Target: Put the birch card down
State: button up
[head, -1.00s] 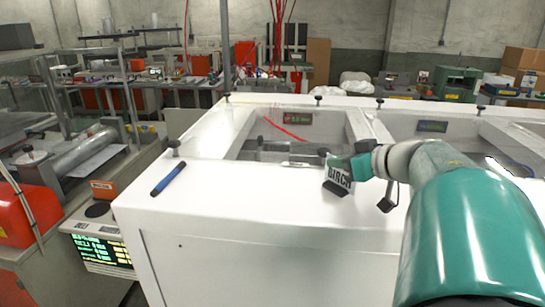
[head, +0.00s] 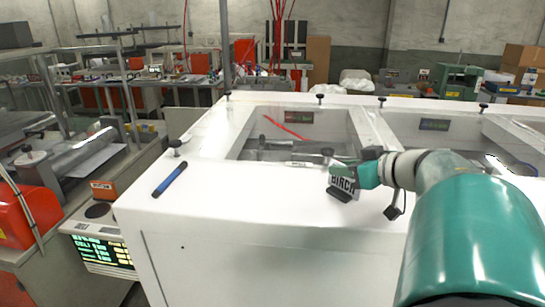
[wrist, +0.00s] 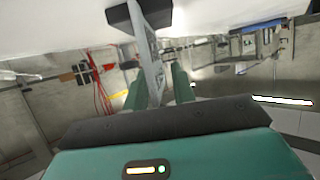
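The birch card (head: 342,183) is a small white card with dark "BIRCH" lettering on a dark foot. In the head view it stands, slightly tilted in the picture, on the white top of the cabinet (head: 240,200), its foot appearing to touch the surface. My gripper (head: 352,171) is at the card's upper right edge. In the wrist view the card (wrist: 150,55) runs between the green fingers of my gripper (wrist: 158,88). A gap shows between the card and the right finger, so the fingers look open around it. The left finger partly overlaps the card.
A blue marker (head: 169,180) lies on the cabinet top at the left. Behind the card is a recessed glazed opening (head: 290,140) with a raised frame and small black knobs. The white front strip between marker and card is clear.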

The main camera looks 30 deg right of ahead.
jog(key=shift+s+r, duration=0.2)
jog(key=shift+r, duration=0.1)
jog(key=v, duration=1.1)
jog(key=shift+s, duration=0.25)
